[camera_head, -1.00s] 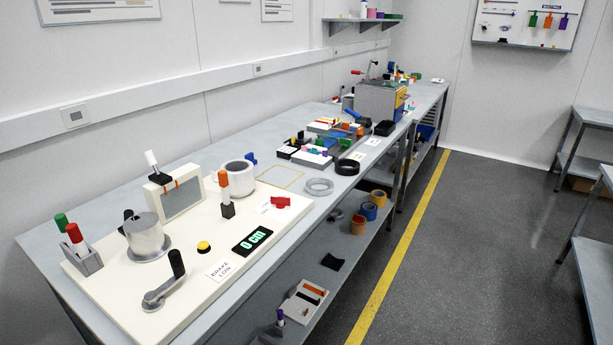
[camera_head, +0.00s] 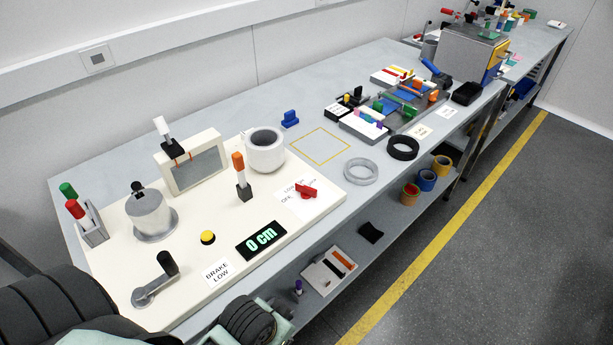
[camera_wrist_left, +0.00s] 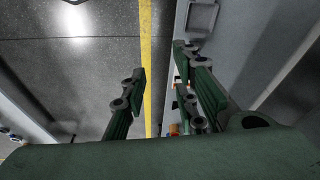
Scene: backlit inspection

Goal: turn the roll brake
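The roll brake appears to be the red knob (camera_head: 306,190) on a white label with partly readable lettering, at the right end of the cream panel (camera_head: 190,255). A sign reading "BRAKE LOW" (camera_head: 217,273) lies at the panel's front edge, beside a display (camera_head: 261,242) showing "0 cm". My right gripper is not in view.
The panel also carries a crank (camera_head: 155,280), a yellow button (camera_head: 208,237), a metal cylinder (camera_head: 152,213), an orange-topped lever (camera_head: 240,175) and a white roll (camera_head: 265,150). A grey ring (camera_head: 361,171) lies right of the panel. A shelf below holds tape rolls (camera_head: 427,181).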

